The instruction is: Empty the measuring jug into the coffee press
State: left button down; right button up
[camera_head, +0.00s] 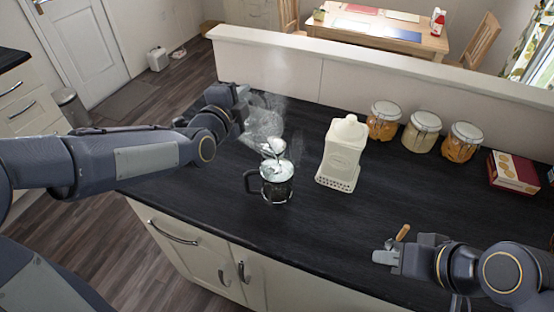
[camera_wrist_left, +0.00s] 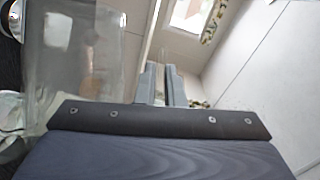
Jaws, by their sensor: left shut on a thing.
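The clear measuring jug (camera_head: 262,118) is tilted in the head view, its lower end over the coffee press. My left gripper (camera_head: 242,96) is shut on it at its upper left side; where exactly the fingers grip is hard to see. In the left wrist view the jug's clear wall (camera_wrist_left: 75,60) is at the left, beside the fingers (camera_wrist_left: 162,85). The coffee press (camera_head: 277,190) stands upright on the dark counter, its black handle to the left. Pale, whitish material shows at its mouth and just above. My right gripper (camera_head: 386,254) is low over the counter at the right; its opening is unclear.
A cream canister (camera_head: 342,155) stands right of the press. Several lidded jars (camera_head: 421,132) and a red box (camera_head: 513,173) line the back right. A small brown stick-like thing (camera_head: 402,232) is near my right gripper. Counter (camera_head: 320,225) in front of the canister is clear.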

aim_at(251, 96)
pick_arm(q)
jog(key=shift+s+d+r+m+t+p, duration=0.3)
jog(key=shift+s+d+r+m+p, duration=0.15)
jog(key=shift+d+r+m+p, duration=0.2)
dwell(0.5)
jog(key=shift+s+d+r+m, duration=0.15)
jog(key=shift+s+d+m, duration=0.25)
jog(key=shift+m, duration=0.05)
